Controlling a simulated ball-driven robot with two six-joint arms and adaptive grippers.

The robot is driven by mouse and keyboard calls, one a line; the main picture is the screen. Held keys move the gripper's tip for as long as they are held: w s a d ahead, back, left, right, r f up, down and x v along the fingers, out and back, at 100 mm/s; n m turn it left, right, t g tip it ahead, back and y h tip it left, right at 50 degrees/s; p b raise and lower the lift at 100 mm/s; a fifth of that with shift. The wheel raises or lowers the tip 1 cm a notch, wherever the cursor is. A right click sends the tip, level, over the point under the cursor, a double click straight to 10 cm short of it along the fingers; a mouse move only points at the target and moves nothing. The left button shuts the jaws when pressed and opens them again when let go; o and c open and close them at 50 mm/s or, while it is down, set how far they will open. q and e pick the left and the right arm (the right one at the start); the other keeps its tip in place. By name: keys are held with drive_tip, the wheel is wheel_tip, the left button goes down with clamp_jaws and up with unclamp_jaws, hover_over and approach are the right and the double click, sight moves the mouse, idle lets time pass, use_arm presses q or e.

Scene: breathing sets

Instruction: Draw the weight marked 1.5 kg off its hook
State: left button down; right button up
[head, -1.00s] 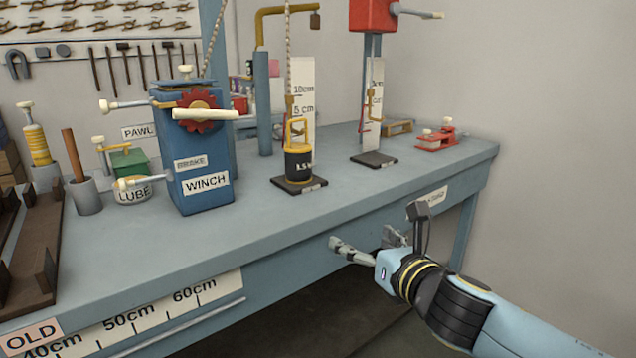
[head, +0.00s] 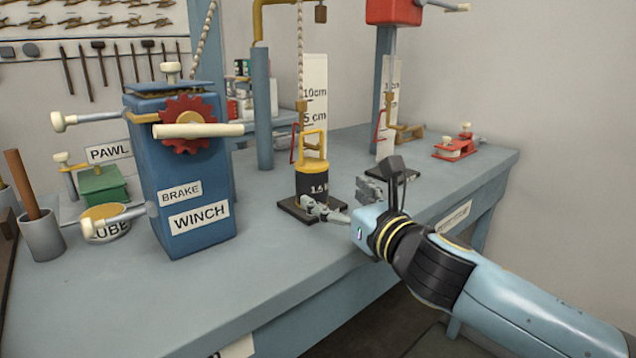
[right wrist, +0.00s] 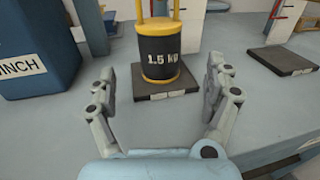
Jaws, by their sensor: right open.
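The weight (head: 311,182) is a black cylinder with yellow ends and a yellow handle, upright at its dark base plate (head: 291,209). In the right wrist view the weight (right wrist: 159,51) shows its 1.5 kg label. A small brass hook (head: 301,112) at the end of a rope meets the handle's top; the exact contact is too small to tell. My right gripper (head: 346,203) is open and empty in front of the weight. In the right wrist view its fingers (right wrist: 163,92) stand apart on either side, nearer the camera than the weight. My left gripper is out of view.
The blue winch (head: 187,170) with a red gear and cream handle stands left of the weight. A white scale board (head: 315,95) stands behind it. A second hook station (head: 388,125) and a red clamp (head: 458,147) are to the right. Bare bench lies in front.

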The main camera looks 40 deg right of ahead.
sight(320, 184)
drive_tip(key=w, duration=0.3)
drive_tip(key=w+p, duration=0.1)
drive_tip(key=w, duration=0.1)
drive_tip(key=shift+d+r, duration=0.2)
drive_tip(key=shift+d, duration=0.05)
drive_tip(key=w, duration=0.3)
drive_tip(key=shift+w+d+f, duration=0.1)
drive_tip(key=shift+w+d, duration=0.15)
drive_tip(key=shift+w, duration=0.45)
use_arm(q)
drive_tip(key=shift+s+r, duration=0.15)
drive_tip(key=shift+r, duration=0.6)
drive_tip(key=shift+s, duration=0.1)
use_arm(e)
drive_tip(key=c, duration=0.4)
clamp_jaws()
drive_tip(key=shift+r, duration=0.2)
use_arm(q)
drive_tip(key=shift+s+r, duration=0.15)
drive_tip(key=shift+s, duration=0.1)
